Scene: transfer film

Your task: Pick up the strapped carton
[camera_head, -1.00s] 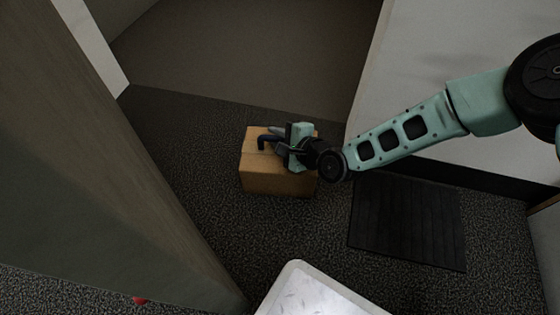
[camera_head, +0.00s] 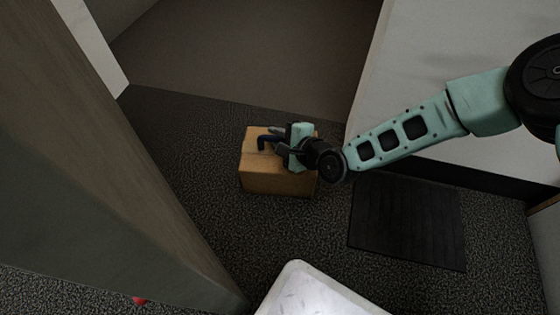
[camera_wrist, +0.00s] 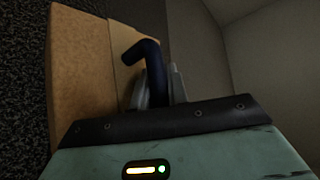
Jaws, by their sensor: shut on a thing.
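The strapped carton (camera_head: 277,182) is a brown box on the dark speckled floor, near the middle of the head view. In the wrist view its brown face (camera_wrist: 78,75) fills the left side, with a paler band running along it. My gripper (camera_head: 267,144) reaches in from the right over the carton's top. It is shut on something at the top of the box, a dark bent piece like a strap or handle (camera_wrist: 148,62). The exact contact between fingers and strap is partly hidden by the gripper. The carton appears to rest on the floor.
A large brown panel (camera_head: 90,170) stands close on the left. A black ribbed mat (camera_head: 408,220) lies to the right of the carton. A white-rimmed tray-like surface (camera_head: 315,292) is at the bottom. A pale wall (camera_head: 440,60) rises at the right, and a small red thing (camera_head: 139,300) shows at lower left.

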